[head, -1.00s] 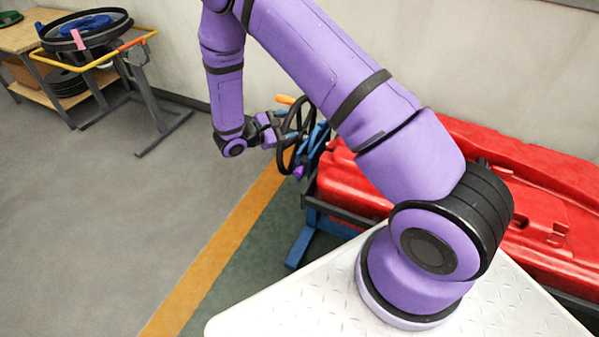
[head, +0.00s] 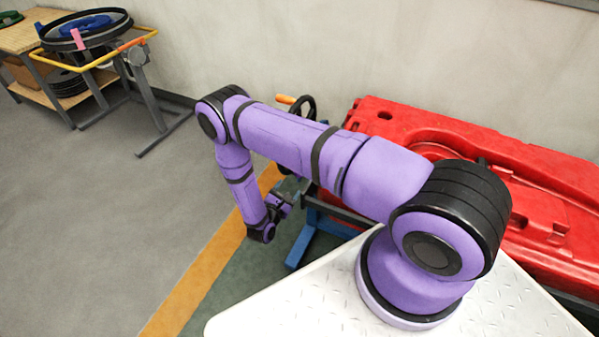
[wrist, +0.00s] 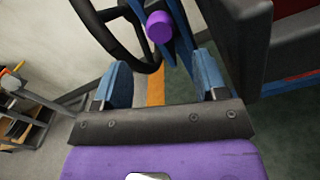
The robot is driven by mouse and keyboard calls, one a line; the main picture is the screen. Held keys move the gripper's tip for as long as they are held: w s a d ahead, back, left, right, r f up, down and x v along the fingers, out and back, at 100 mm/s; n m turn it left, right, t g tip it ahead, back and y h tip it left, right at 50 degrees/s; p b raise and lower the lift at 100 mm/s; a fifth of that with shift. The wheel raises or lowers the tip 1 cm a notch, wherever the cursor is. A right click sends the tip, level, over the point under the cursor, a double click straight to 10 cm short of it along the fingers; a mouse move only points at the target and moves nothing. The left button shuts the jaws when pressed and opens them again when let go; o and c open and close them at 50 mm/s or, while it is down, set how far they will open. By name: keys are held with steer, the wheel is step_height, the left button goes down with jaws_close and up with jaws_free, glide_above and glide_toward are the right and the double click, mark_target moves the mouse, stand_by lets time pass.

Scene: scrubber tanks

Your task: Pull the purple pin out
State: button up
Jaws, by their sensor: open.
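The purple pin (wrist: 159,26) shows as a rounded purple knob at the top middle of the wrist view. It sits against a blue frame (wrist: 180,35), beside the black handwheel (wrist: 105,35). My gripper (wrist: 162,76) is open, with its two blue fingers apart and nothing between them. In the picture the pin is just above the gap between the fingertips, clear of both. In the head view my gripper (head: 282,203) hangs low beside the blue stand, and the pin is hidden behind my arm.
The handwheel (head: 304,106) with its orange handle shows behind my arm. A large red tank (head: 520,170) lies along the wall at the right. A cart with a yellow rail (head: 95,62) and a wooden table (head: 22,38) stand far left. The grey floor (head: 110,230) is clear.

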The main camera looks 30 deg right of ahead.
steer(key=x, duration=1)
jaws_close()
steer(key=shift+v, duration=2.2)
jaws_free()
steer(key=shift+a, duration=0.1)
steer(key=v, duration=1)
steer(key=shift+s+a, duration=0.3)
